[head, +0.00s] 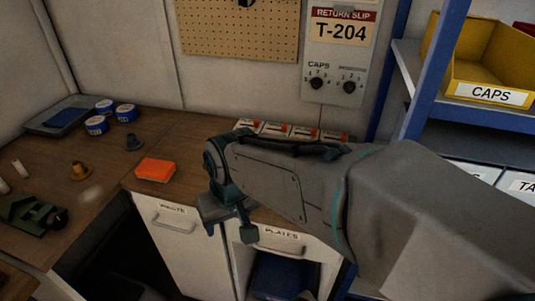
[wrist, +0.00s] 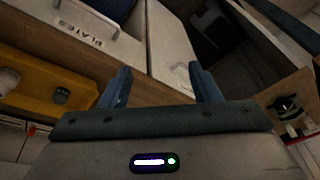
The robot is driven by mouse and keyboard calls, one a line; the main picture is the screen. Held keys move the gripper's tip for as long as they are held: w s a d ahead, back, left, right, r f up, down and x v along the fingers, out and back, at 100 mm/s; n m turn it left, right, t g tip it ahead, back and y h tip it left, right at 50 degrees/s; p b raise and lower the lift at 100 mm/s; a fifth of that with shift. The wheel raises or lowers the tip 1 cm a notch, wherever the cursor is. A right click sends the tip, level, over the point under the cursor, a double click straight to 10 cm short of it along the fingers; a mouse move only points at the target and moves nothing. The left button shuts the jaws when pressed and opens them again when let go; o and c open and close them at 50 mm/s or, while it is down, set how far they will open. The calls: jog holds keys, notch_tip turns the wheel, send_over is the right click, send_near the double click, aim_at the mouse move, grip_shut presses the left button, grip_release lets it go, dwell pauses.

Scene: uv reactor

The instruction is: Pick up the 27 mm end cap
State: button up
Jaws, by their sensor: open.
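I cannot tell which piece is the 27 mm end cap, as no size can be read. In the head view a grey flanged cap (head: 134,142) stands on the wooden counter, and a brass-coloured flanged cap (head: 80,172) stands further left. In the wrist view a small dark grey round piece (wrist: 61,95) and a paler round piece (wrist: 9,80) sit on a yellow surface. My gripper (head: 229,232) is open and empty, pointing down by the counter's front edge above the drawers. Its two fingers (wrist: 160,88) show apart in the wrist view.
An orange block (head: 155,169) lies on the counter left of my gripper. Blue-and-white rolls (head: 97,125) and a grey tray (head: 62,116) are at the back left. A green fixture (head: 32,215) is at the front left. A yellow CAPS bin (head: 492,95) sits on the right shelf.

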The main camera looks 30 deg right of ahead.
jog(key=w+d+r+m+h+p, duration=0.25)
jog(key=w+d+m, duration=0.25)
jog(key=d, duration=0.5)
jog(key=w+d+r+m+h+p, duration=0.15)
jog(key=w+d+m+p, duration=0.35)
jog(key=d, duration=0.5)
jog(key=shift+m+g, duration=0.3)
jog(key=b+x, duration=0.9)
jog(key=shift+s+d+f, duration=0.1)
jog(key=shift+s+d, duration=0.15)
jog(key=shift+d, duration=0.15)
jog(key=x, duration=0.1)
jog(key=b+x, duration=0.2)
jog(key=x, duration=0.1)
jog(key=shift+s+a, duration=0.15)
jog(key=shift+s, duration=0.15)
jog(key=shift+w+d+f+b, duration=0.25)
jog(key=shift+f+b, duration=0.1)
jog(key=shift+f, duration=0.25)
jog(key=c, duration=1.1)
